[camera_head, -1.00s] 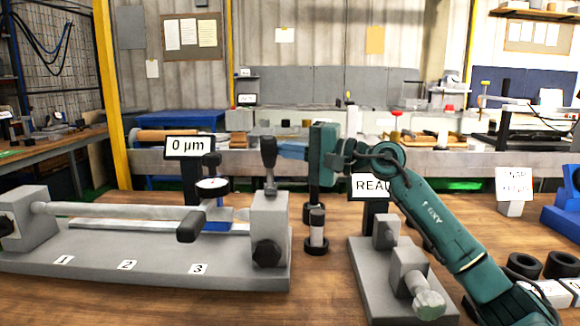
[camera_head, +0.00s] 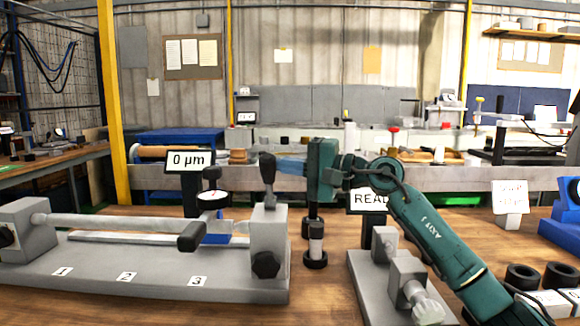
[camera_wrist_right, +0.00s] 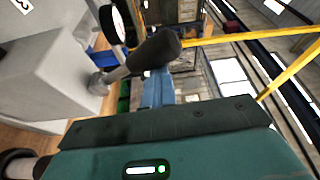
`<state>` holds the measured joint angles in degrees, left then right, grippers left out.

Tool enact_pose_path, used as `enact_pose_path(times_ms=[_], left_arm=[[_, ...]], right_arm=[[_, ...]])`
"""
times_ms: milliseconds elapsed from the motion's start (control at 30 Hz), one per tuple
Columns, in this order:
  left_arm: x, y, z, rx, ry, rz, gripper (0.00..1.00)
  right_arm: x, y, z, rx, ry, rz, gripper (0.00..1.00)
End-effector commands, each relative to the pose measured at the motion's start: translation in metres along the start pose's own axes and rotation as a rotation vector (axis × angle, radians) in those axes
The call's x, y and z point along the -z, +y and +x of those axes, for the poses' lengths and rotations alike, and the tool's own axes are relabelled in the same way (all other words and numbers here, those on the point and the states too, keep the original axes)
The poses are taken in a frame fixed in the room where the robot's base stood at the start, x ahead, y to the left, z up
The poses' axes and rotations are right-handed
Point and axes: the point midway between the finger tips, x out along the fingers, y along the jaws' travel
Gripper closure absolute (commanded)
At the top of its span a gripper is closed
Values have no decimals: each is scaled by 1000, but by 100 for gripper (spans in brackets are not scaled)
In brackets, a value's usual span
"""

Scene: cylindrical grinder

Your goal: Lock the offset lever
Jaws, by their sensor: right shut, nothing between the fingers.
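An upright dark lever (camera_head: 268,170) with a thick knob stands on top of the grey block (camera_head: 268,228) at the right end of the grinder base. It also shows in the wrist view (camera_wrist_right: 150,52), slanting from a grey pivot. My right gripper (camera_head: 280,164) is shut and empty, its blue fingers pointing left just beside the knob. In the wrist view the blue fingers (camera_wrist_right: 158,85) lie behind the knob; whether they touch it I cannot tell. A second dark handle (camera_head: 190,237) sticks out in front of the bar. My left gripper is out of view.
A dial gauge (camera_head: 212,200) and a "0 µm" display (camera_head: 188,161) stand behind the bar. A small dark-based post (camera_head: 315,245) stands right of the block. A grey fixture (camera_head: 400,285) lies below my right arm. Black rings (camera_head: 523,276) lie at right.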

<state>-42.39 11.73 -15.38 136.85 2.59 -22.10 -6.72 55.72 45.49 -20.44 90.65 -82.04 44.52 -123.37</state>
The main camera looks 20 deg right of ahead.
Motion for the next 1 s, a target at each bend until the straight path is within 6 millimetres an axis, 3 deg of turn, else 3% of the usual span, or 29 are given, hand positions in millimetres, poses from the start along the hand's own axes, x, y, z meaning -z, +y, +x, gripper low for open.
enact_pose_path(times_ms=[167,467,600,800,1000], left_arm=[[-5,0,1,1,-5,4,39],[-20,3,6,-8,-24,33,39],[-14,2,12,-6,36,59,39],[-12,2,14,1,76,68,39],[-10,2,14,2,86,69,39]], right_arm=[[-1,3,-15,-6,-4,0,100],[0,5,-81,-7,0,-1,100],[0,4,-107,-5,0,0,100],[1,2,-127,-3,0,1,100],[0,1,-131,-2,-1,0,100]])
